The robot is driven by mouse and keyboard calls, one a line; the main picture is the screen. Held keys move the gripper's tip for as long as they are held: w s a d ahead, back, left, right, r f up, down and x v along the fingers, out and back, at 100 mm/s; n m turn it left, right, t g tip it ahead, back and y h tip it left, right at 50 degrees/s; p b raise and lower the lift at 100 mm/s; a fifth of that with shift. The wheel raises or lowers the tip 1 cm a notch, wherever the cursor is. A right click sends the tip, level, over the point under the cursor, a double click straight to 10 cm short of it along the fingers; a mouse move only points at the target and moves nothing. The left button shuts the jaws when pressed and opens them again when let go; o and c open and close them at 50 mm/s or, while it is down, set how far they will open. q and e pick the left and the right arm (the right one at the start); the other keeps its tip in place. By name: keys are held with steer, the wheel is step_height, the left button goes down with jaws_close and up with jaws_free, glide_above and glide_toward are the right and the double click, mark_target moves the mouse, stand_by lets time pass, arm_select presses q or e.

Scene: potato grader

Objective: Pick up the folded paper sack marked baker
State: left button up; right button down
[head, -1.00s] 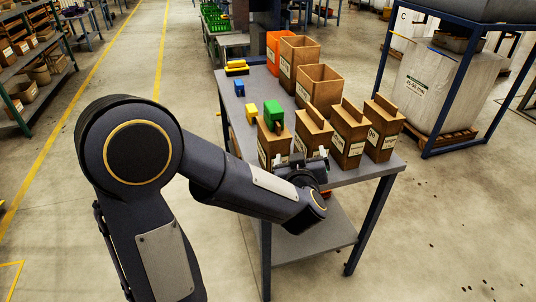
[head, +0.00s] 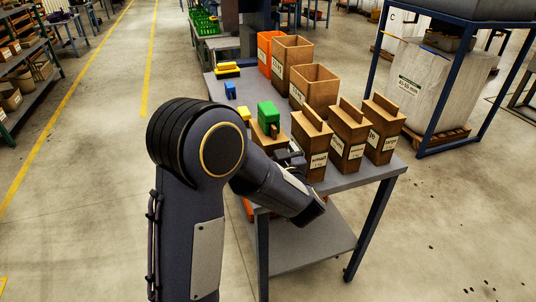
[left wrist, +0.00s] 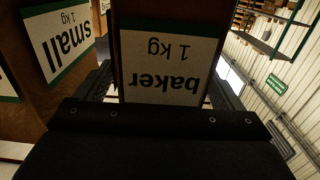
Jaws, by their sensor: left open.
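The folded paper sack marked baker (left wrist: 165,65) is brown with a white and green label, upside down in the left wrist view. It stands between the two fingers of my left gripper (left wrist: 160,92), which is open, one finger on each side. I cannot tell whether the fingers touch it. In the head view the baker sack (head: 259,139) is the leftmost of the front row, mostly hidden behind my left arm. My left gripper (head: 289,158) is at its front there. My right gripper is not in view.
A sack marked small (left wrist: 60,45) stands close beside the baker sack. More folded sacks (head: 348,140) stand to the right on the grey table (head: 362,180). Open brown bins (head: 313,92), a green block (head: 268,114) and a blue item (head: 230,90) are behind.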

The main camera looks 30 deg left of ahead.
arm_select(q)
steer(key=shift+w+a, duration=0.25)
steer(key=shift+a, duration=0.05)
steer(key=shift+c, duration=0.3)
steer(key=c, duration=1.7)
steer(key=shift+r, duration=0.1)
steer(key=shift+c, duration=0.4)
steer(key=shift+r, duration=0.1)
